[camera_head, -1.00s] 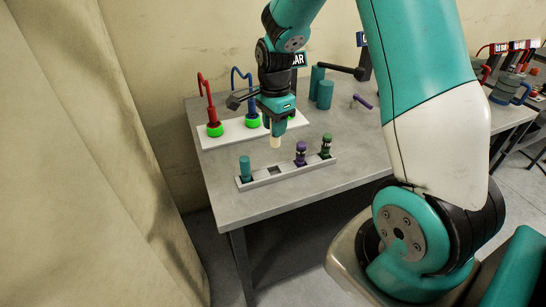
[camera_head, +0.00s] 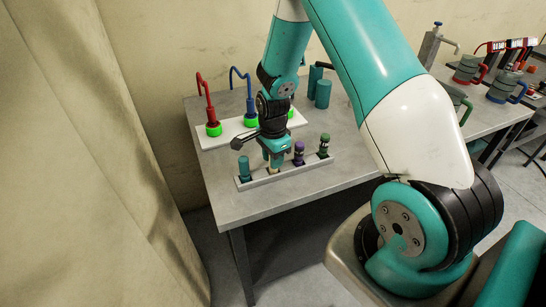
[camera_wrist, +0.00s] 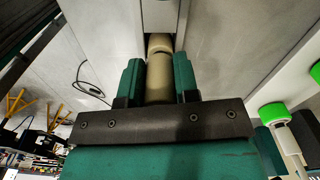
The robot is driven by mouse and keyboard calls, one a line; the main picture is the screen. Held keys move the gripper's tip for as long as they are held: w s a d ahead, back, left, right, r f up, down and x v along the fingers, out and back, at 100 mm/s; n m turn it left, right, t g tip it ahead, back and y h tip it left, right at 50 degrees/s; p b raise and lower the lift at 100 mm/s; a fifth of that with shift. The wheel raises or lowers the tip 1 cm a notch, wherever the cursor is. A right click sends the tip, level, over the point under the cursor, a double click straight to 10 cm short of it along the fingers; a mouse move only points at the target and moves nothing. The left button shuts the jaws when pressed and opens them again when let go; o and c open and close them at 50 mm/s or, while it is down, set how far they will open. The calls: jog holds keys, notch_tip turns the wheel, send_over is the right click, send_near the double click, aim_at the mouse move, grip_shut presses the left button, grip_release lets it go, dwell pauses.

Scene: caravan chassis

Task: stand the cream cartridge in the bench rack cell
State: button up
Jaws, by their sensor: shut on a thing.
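The cream cartridge (camera_head: 275,170) is upright, gripped between the two teal fingers of my gripper (camera_head: 273,156). In the wrist view the cartridge (camera_wrist: 159,78) runs between the fingers (camera_wrist: 158,80), and its far end is at a dark opening in the rack. The pale bench rack (camera_head: 262,182) lies on the bench, and my gripper is over its second cell from the left. The cartridge's lower end is at that cell; I cannot tell how deep it is in it.
A teal cartridge (camera_head: 244,168) stands in the rack to the left. Behind is a white board (camera_head: 228,133) with red (camera_head: 209,108) and blue hooked items (camera_head: 250,100). The bench front (camera_head: 250,206) is clear.

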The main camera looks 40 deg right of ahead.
jog(key=o, duration=0.9)
jog(key=shift+f, duration=0.1)
jog(key=shift+o, duration=0.2)
jog(key=shift+r, duration=0.45)
notch_tip(320, 180, up, 11)
jog(key=shift+f+b, duration=0.2)
jog(key=shift+b, duration=0.8)
jog(key=s+a+r+n+y, duration=0.1)
jog(key=s+a+r+n, duration=0.4)
jog(key=a+n, duration=0.25)
jog(key=s+a+r+n+y, duration=0.1)
jog(key=s+a+r+n, duration=0.4)
jog(key=a+n, duration=0.25)
jog(key=s+a+r+n+y, duration=0.1)
jog(key=s+a+r+n, duration=0.1)
jog(key=s+n, duration=0.3)
jog(key=s+a+r+n+y, duration=0.1)
jog(key=s+a+n, duration=0.4)
jog(key=s+n, duration=0.1)
jog(key=shift+s+a+r, duration=0.25)
jog(key=shift+s+r, duration=0.1)
jog(key=shift+s, duration=0.3)
